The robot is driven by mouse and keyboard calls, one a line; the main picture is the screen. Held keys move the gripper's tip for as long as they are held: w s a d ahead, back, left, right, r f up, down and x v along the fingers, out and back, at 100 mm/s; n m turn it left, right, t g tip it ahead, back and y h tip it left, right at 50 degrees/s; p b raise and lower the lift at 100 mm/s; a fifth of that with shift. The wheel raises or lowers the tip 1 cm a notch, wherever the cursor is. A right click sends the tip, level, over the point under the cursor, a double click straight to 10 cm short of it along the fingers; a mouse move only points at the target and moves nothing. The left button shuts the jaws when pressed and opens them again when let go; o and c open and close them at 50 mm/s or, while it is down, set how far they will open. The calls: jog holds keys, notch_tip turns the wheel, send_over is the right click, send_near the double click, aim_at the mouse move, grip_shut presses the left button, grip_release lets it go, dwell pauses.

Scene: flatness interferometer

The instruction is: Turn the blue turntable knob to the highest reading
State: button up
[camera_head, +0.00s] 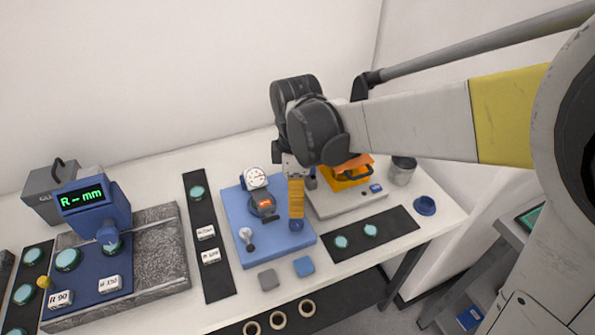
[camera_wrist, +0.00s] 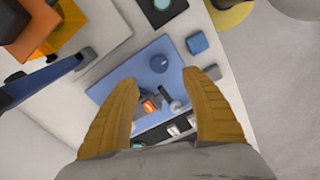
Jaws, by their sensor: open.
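The blue knob (camera_head: 296,225) sits at the front right corner of the light blue plate (camera_head: 276,248). In the wrist view the round knob (camera_wrist: 159,63) shows between and slightly beyond my fingertips, with its top uncovered. My gripper (camera_head: 296,183) has yellow-orange fingers pointing down over the right side of the plate; in the wrist view the fingers (camera_wrist: 170,77) are spread apart with nothing between them. I cannot tell the exact height gap to the knob. A white-faced dial gauge (camera_head: 256,177) stands at the plate's back; its needle is too small to read.
A small lever (camera_head: 248,238) and a dark ring with an orange label (camera_head: 264,205) are on the plate. A blue display (camera_head: 82,195) reads "R-- mm" at left. An orange device (camera_head: 348,176) stands close right of my gripper. Grey (camera_head: 268,279) and blue (camera_head: 304,266) blocks lie in front.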

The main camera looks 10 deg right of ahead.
aim_at(296, 222)
notch_tip(296, 222, down, 10)
jog(key=b, duration=0.3)
jog(key=shift+w+a+f+b, duration=0.1)
jog(key=shift+f+b, duration=0.05)
jog(key=shift+b, duration=0.25)
grip_shut()
